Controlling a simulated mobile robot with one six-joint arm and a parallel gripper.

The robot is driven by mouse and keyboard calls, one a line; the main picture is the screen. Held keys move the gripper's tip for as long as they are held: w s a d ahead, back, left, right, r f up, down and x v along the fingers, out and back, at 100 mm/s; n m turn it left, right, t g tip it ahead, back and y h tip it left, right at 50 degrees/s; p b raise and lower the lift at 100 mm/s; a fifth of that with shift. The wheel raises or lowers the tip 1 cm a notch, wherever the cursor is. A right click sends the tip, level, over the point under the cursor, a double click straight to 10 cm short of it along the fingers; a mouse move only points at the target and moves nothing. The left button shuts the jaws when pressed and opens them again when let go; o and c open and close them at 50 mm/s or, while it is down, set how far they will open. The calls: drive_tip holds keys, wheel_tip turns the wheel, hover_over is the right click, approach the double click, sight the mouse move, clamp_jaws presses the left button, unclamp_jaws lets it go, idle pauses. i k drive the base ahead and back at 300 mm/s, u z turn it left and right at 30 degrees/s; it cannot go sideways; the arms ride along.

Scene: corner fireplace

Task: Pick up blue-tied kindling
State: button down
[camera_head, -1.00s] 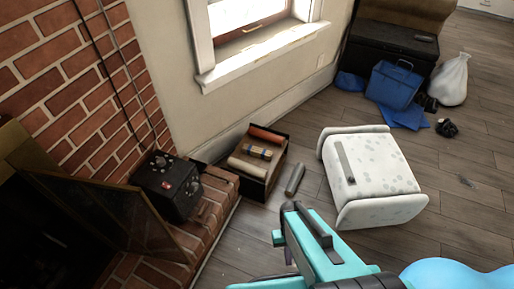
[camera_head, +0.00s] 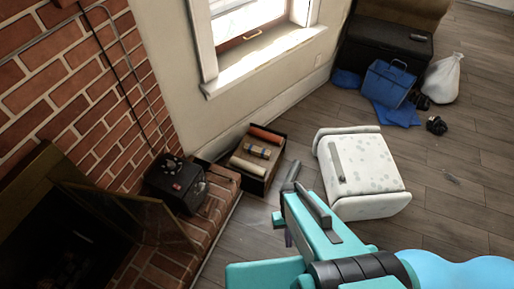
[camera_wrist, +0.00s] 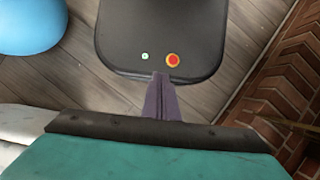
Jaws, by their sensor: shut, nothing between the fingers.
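The blue-tied kindling (camera_head: 258,152) is a small tan bundle with a dark blue band. It lies in an open dark box (camera_head: 262,184) on the floor by the wall, between an orange-red roll (camera_head: 266,135) and a pale tan roll (camera_head: 248,166). My gripper (camera_wrist: 160,80) shows in the wrist view as narrow purple fingers, closed together and empty. In the head view only a bit of it (camera_head: 288,238) shows under my teal arm, nearer than the box and apart from it. The kindling is not in the wrist view.
A dark grey cylinder (camera_head: 291,172) lies right of the box, beside a white speckled cabinet (camera_head: 365,172). A black device (camera_head: 176,184) sits on the brick hearth (camera_head: 215,205) at left. A blue bin (camera_head: 388,84) and white bag (camera_head: 443,78) stand at the back right.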

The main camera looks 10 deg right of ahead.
sight(262, 153)
drive_tip(key=z, duration=0.15)
drive_tip(key=i, duration=0.9)
drive_tip(key=z, duration=1.3)
drive_tip(key=k, duration=0.1)
drive_tip(key=u, duration=2.95)
